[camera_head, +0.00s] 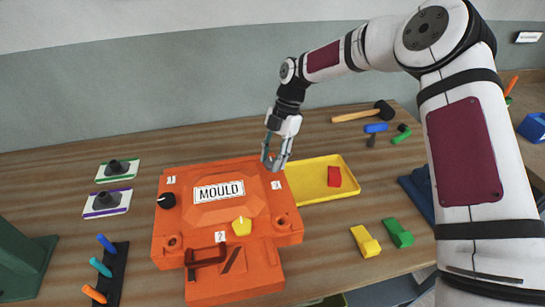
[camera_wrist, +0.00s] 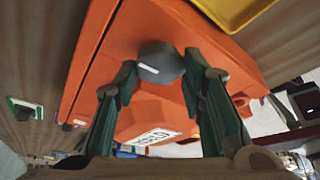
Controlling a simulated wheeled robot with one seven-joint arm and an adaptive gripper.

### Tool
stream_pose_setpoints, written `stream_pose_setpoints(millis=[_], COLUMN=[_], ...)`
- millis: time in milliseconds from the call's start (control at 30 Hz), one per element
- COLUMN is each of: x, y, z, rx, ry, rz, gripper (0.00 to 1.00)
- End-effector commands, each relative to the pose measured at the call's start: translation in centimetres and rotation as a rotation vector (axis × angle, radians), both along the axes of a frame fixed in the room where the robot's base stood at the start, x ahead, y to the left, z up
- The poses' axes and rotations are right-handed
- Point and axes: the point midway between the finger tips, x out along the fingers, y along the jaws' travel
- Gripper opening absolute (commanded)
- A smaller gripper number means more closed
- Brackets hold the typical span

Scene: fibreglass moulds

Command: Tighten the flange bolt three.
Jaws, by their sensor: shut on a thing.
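The orange mould (camera_head: 185,222) lies on the table with a white MOULD plate (camera_head: 219,191) on top. My gripper (camera_head: 274,163) is over the mould's far right corner, near a small numbered tag (camera_head: 277,185) that looks like a 3. In the wrist view, its two fingers are shut on a dark grey bolt head (camera_wrist: 160,62) with a white mark, at the orange mould's corner.
A yellow tray (camera_head: 343,192) with a red block (camera_head: 334,177) lies just right of the mould. A mallet (camera_head: 364,113) lies behind it. Yellow (camera_head: 365,242) and green (camera_head: 398,233) pieces lie at front right. A black rack (camera_head: 112,275) with coloured handles stands at left.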

Motion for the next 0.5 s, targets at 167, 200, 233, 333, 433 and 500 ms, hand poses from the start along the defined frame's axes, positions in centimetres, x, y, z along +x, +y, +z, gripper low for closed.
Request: stream_pose_setpoints(millis=[167,200,233,333,433,500], x=[-0.02,-0.03,-0.03,-0.07,-0.13,-0.18], y=[-0.05,-0.07,-0.07,-0.08,-0.10,-0.14], z=[0.05,0.05,0.05,0.07,0.05,0.08], rx=[0.000,-0.001,-0.001,0.001,0.000,0.000], ry=[0.000,-0.001,-0.001,0.000,0.000,0.000], rz=[-0.033,-0.048,-0.061,-0.116,-0.191,-0.250], gripper=[0.09,0.09,0.09,0.09,0.09,0.09])
